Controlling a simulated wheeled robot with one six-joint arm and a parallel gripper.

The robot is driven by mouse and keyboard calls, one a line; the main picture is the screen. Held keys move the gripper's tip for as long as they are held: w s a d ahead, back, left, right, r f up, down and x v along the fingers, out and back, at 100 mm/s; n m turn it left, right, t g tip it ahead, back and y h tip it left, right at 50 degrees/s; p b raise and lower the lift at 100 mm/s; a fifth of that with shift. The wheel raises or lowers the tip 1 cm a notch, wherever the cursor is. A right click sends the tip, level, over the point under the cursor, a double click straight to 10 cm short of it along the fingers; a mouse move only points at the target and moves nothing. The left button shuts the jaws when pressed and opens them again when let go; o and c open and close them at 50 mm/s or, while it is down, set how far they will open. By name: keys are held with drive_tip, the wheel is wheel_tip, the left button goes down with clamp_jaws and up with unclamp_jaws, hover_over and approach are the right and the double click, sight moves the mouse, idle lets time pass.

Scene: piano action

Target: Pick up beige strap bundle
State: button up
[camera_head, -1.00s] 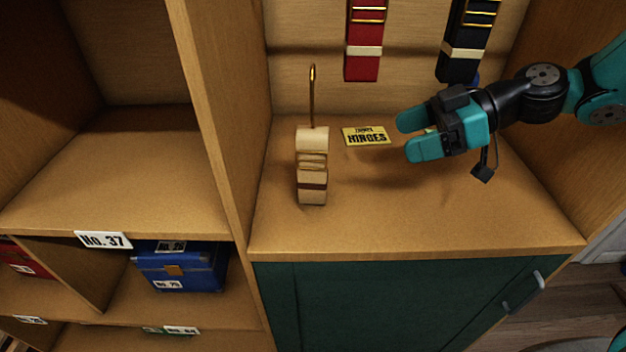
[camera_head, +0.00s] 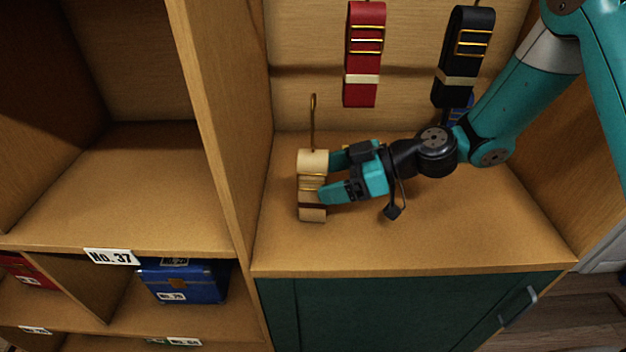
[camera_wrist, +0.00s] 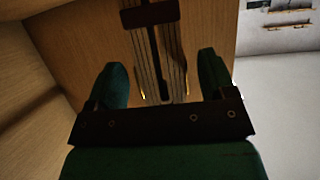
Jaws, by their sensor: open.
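The beige strap bundle (camera_head: 312,161) hangs upright below a brass hook at the left of the cubby, with a dark brown band near its lower end. In the wrist view the bundle (camera_wrist: 152,55) runs down between the two fingers, with gaps visible on both sides. My gripper (camera_head: 328,176) is open and reaches in from the right at the bundle's middle. In the head view its fingertips overlap the bundle's right edge; touching cannot be told. In the wrist view the gripper (camera_wrist: 165,80) shows both green fingers apart. The bundle's right side is partly hidden by the fingers.
A red strap bundle (camera_head: 363,60) and a black one (camera_head: 462,60) hang at the back, right of the beige one. The wooden divider (camera_head: 215,130) stands close on the left. The cubby floor (camera_head: 420,235) is clear in front. A blue case (camera_head: 190,283) sits lower left.

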sight(315, 181)
drive_tip(key=x, duration=0.3)
drive_tip(key=shift+a+p, duration=0.2)
drive_tip(key=shift+p, duration=0.2)
drive_tip(key=shift+c, duration=0.4)
drive_tip(key=c, duration=1)
